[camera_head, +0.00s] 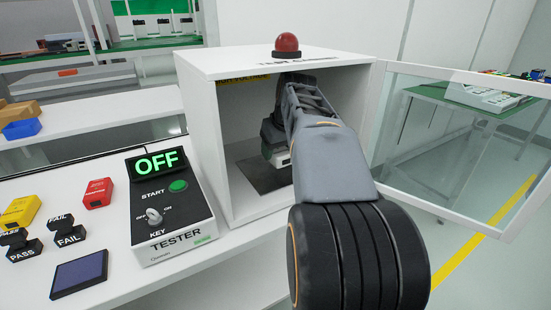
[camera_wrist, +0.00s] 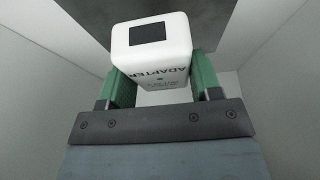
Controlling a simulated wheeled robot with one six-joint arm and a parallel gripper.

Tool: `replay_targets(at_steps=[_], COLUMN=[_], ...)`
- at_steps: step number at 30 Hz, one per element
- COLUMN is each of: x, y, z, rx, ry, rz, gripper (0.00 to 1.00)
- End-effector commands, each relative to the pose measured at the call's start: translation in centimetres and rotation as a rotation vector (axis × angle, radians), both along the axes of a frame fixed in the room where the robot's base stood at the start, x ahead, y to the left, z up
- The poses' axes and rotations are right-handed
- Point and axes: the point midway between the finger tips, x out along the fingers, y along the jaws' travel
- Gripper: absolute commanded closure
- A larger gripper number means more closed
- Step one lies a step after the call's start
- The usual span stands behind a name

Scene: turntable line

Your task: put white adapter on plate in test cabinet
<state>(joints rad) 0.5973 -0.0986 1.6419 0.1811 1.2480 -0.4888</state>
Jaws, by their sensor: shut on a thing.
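The white adapter (camera_wrist: 152,60) is between the green fingers of my gripper (camera_wrist: 158,88) in the wrist view, with a dark square on one face and the word ADAPTER on its side. In the head view my gripper (camera_head: 276,143) is inside the test cabinet (camera_head: 212,130), and a small white part of the adapter (camera_head: 281,159) shows below it. The dark plate (camera_head: 258,173) lies on the cabinet floor; it also shows at the top of the wrist view (camera_wrist: 215,22). I cannot tell whether the adapter touches the plate.
The cabinet's clear door (camera_head: 440,150) stands open to the right. A red lamp (camera_head: 287,45) sits on the cabinet top. Left of the cabinet is the tester (camera_head: 170,205), its display reading OFF. PASS and FAIL stamps (camera_head: 68,233) and red and yellow blocks (camera_head: 97,193) stand further left.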

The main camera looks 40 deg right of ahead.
Motion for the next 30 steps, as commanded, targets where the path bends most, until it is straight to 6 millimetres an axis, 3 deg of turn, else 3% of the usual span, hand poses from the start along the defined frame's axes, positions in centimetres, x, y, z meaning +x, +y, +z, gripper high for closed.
replay_targets(at_steps=[6, 11, 18, 30], x=[1.7, 1.7, 1.7, 1.7], y=[-0.2, -0.2, -0.2, -0.2], z=[0.1, -0.8, -3.6, -3.8], rx=[0.000, 0.000, -0.001, -0.001], ry=[-0.001, -0.001, -0.001, -0.001], rz=[0.000, -0.001, 0.000, 0.000], gripper=[0.77, 0.77, 0.77, 0.77])
